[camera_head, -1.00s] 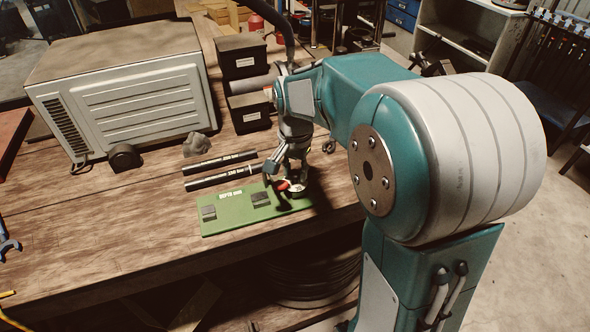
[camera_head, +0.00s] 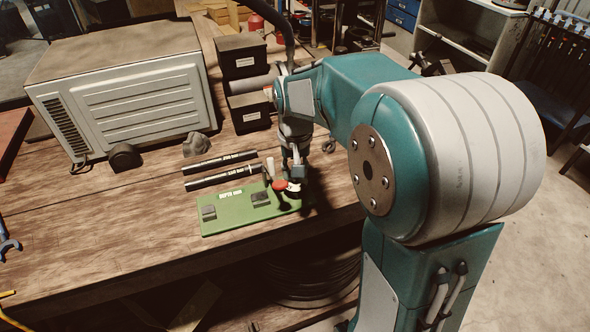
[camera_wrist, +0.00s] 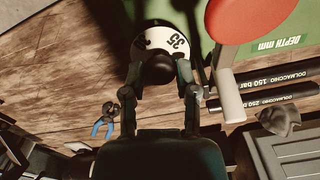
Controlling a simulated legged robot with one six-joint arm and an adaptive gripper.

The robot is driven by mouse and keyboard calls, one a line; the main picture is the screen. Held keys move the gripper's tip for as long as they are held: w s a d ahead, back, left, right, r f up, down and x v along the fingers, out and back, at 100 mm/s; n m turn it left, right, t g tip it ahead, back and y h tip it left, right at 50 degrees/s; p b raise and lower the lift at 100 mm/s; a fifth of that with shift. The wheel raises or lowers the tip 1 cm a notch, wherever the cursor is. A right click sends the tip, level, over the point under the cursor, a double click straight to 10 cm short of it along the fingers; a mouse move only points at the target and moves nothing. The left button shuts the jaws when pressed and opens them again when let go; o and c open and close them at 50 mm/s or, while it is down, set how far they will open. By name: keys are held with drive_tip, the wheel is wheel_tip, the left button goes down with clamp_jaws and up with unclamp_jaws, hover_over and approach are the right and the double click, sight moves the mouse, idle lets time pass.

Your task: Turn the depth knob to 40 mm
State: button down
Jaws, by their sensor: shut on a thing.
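The green panel (camera_head: 232,217) lies on the bench with a "DEPTH mm" label (camera_wrist: 277,44). The depth knob has a white dial (camera_wrist: 160,36) printed with numbers, "35" among them, and a black centre grip (camera_wrist: 157,70). My gripper (camera_wrist: 158,80) is shut on the black grip, one finger on each side. In the head view my gripper (camera_head: 296,172) points down over the panel's right end, with the white dial (camera_head: 294,188) partly hidden below it. I cannot tell which number stands at an index mark.
A red disc (camera_wrist: 254,18) and a grey lever (camera_wrist: 226,72) stand close beside the knob. Two black labelled bars (camera_head: 221,178) lie behind the panel. Blue-handled pliers (camera_wrist: 104,122), black boxes (camera_head: 248,112) and a grey machine (camera_head: 125,90) are farther off.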

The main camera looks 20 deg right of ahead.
drive_tip(key=n, duration=0.5)
drive_tip(key=shift+n, duration=0.3)
drive_tip(key=n, duration=0.5)
drive_tip(key=shift+f+n, duration=0.1)
drive_tip(key=shift+n, duration=0.2)
drive_tip(key=shift+c, duration=1.9)
unclamp_jaws()
wheel_tip(320, 180, up, 12)
drive_tip(key=shift+a, duration=0.1)
